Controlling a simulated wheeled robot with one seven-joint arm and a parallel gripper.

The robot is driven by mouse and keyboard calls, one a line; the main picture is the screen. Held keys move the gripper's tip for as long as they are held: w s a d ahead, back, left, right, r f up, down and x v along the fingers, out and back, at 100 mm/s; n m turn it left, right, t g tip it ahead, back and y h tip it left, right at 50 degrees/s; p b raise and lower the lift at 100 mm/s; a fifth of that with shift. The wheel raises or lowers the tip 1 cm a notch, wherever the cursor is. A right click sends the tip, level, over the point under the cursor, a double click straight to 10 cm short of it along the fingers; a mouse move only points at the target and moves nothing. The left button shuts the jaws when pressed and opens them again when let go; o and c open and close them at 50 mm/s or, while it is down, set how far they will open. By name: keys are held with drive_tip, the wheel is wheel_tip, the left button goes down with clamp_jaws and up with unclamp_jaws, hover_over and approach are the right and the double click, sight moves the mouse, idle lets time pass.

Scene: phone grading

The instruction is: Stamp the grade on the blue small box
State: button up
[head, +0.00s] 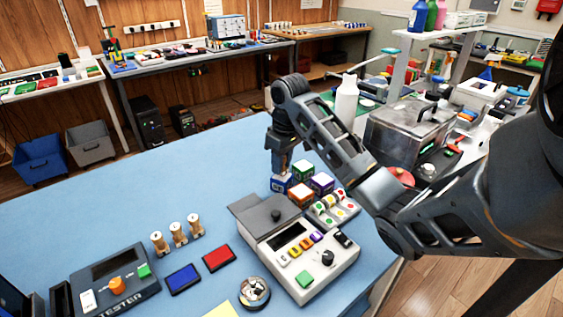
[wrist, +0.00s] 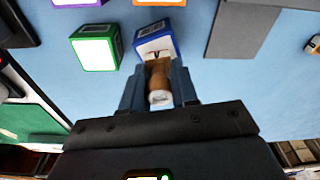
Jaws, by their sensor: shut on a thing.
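My gripper (wrist: 158,88) is shut on a wooden-handled stamp (wrist: 159,82). In the wrist view the stamp's far end overlaps the near edge of the blue small box (wrist: 141,50); I cannot tell whether they touch. The box has a pale face with a dark mark, partly hidden by the stamp. In the head view the blue box (head: 281,185) sits on the blue table directly below my gripper (head: 279,169). The stamp is hard to make out there.
Green (head: 303,169), orange (head: 300,197) and purple (head: 321,183) boxes stand close beside the blue one. A grey-lidded device (head: 318,270) is in front. The table's far left is clear.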

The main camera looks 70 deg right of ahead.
drive_tip(key=shift+f, duration=0.65)
idle(2.2)
wheel_tip(320, 180, up, 7)
drive_tip(key=p, duration=0.7)
drive_tip(key=shift+r, duration=0.15)
idle(0.7)
